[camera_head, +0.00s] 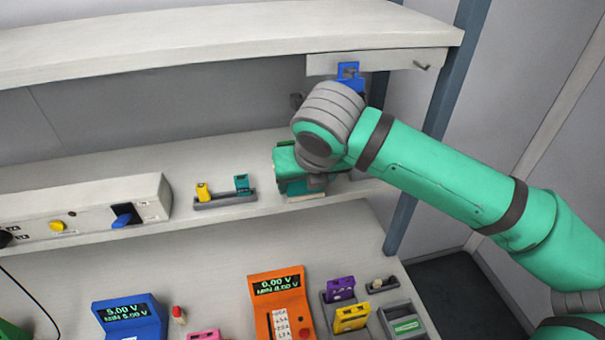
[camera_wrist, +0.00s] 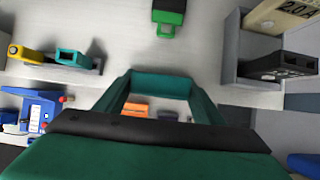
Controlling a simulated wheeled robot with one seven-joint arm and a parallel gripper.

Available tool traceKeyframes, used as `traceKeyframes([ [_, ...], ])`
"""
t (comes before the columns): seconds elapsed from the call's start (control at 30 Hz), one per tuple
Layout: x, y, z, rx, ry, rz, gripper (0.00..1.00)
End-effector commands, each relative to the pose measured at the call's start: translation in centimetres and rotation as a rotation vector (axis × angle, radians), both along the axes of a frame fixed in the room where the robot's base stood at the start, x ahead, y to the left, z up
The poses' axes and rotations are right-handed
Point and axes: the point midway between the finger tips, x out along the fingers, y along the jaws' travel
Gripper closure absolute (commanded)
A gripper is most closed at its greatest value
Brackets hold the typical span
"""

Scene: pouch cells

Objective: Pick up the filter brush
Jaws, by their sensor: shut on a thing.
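My gripper (camera_head: 302,187) is low over the right part of the middle shelf. Its teal fingers reach down near the shelf's front edge. In the wrist view the fingers (camera_wrist: 160,84) show as a teal frame in front of the green palm. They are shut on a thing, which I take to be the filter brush. Only a pale strip (camera_head: 306,198) shows right under the fingers in the head view, and I cannot tell whether it is the brush. The rest is hidden by the fingers and palm. A black and green object (camera_wrist: 168,15) lies apart beyond the fingertips.
A holder (camera_head: 226,201) with a yellow and a teal cell stands left of my gripper. A grey tray (camera_wrist: 250,90) with boxes is at right. The upper shelf (camera_head: 220,40) is close above my wrist. Blue (camera_head: 130,318) and orange (camera_head: 282,300) meters stand on the bench below.

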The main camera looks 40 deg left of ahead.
Motion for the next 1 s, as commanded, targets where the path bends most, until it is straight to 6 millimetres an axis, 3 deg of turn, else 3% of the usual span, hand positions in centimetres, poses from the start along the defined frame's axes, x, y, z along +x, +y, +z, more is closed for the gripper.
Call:
traceKeyframes([
  [0.6, -8.3, -9.9, 0.0, 0.001, -0.001, -0.002, 0.6],
  [1.0, -9.6, -11.6, 0.0, 0.0, 0.001, -0.005, 0.6],
])
